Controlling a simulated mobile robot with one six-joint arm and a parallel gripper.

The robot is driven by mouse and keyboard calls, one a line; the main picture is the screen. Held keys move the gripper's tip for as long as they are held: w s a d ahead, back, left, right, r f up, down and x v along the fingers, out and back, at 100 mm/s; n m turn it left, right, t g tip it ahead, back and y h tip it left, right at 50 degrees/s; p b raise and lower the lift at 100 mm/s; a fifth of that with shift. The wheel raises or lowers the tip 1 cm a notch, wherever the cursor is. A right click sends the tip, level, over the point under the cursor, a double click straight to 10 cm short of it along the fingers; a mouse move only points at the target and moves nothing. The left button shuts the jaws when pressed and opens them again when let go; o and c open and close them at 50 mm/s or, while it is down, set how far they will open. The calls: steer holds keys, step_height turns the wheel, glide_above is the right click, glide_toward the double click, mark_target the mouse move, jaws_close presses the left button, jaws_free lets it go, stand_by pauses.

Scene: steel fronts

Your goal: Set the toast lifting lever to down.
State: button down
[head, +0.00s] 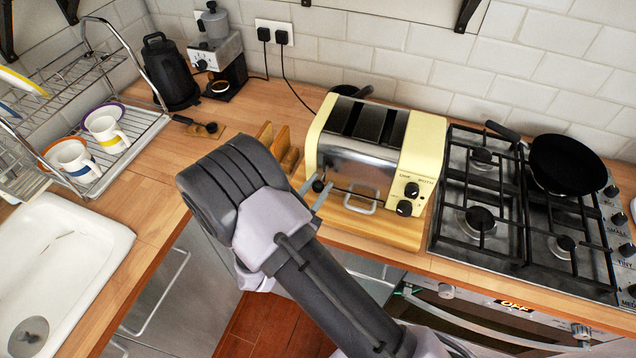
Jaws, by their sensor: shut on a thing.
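The cream and steel toaster (372,140) stands on a wooden board on the counter, its slots facing up. Its toast lifting lever, with a dark round knob (318,186), shows low at the left end of the steel side. My gripper (315,192) comes up from the front, with its two grey fingers either side of the lever knob and shut on it. My arm covers the counter edge left of the toaster. The lever's track is too small to make out, so its exact height is unclear.
The toaster's dials (404,208) are on its right end, and a tray handle (360,203) sticks out low in front. The gas hob (480,218) with a black pan (566,163) is close on the right. A wooden rack (281,145) is close on the left.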

step_height(320, 180, down, 3)
steer(key=shift+f+b, duration=0.1)
steer(key=shift+b, duration=0.5)
steer(key=shift+s+r, duration=0.1)
steer(key=shift+r, duration=0.1)
steer(key=c, duration=1.1)
jaws_free()
steer(key=p+v, duration=0.2)
steer(key=v, duration=1.5)
steer(key=shift+s, duration=0.1)
